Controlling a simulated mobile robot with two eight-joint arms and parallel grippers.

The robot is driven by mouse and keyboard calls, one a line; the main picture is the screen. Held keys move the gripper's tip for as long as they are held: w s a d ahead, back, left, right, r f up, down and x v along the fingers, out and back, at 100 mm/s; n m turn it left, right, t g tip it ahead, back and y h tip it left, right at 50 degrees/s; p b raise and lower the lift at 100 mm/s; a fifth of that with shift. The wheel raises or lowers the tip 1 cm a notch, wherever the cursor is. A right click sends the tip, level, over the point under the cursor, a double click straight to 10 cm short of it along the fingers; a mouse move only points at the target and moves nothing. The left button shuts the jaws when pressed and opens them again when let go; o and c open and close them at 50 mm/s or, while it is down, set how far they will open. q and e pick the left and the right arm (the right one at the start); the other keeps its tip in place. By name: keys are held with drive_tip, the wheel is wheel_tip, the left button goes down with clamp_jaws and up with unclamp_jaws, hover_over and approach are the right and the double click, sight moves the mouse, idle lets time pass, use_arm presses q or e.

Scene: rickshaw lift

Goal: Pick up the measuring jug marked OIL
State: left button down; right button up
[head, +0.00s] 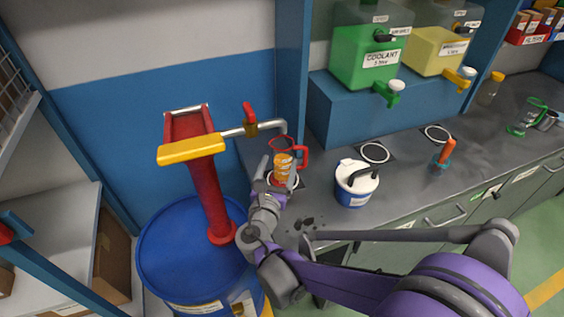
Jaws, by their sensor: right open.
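The measuring jug (284,146) has a red rim, a red handle on its right and an orange label too small to read. It stands upright on the grey counter under the spout of a red pump. My right gripper (279,172) is open at the near side of the jug, with its fingers reaching up toward the jug's lower body. I cannot tell whether the fingers touch it. The gripper hides part of the jug's base. My left gripper is not in view.
A blue drum (188,250) carries the red pump (204,180), whose spout overhangs the jug. A white-lidded blue container (355,188) stands right of the jug. A green-handled jug (520,128) stands far right. Green (366,62) and yellow (433,52) tanks sit behind.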

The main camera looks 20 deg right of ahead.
sight(285, 145)
drive_tip(key=x, duration=0.7)
drive_tip(key=shift+w+d+r+p, duration=0.15)
drive_tip(key=shift+w+d+p, duration=0.1)
drive_tip(key=shift+d+p, duration=0.15)
drive_tip(key=shift+s+a, duration=0.1)
drive_tip(key=shift+c, duration=0.3)
clamp_jaws()
drive_tip(key=shift+r, duration=0.15)
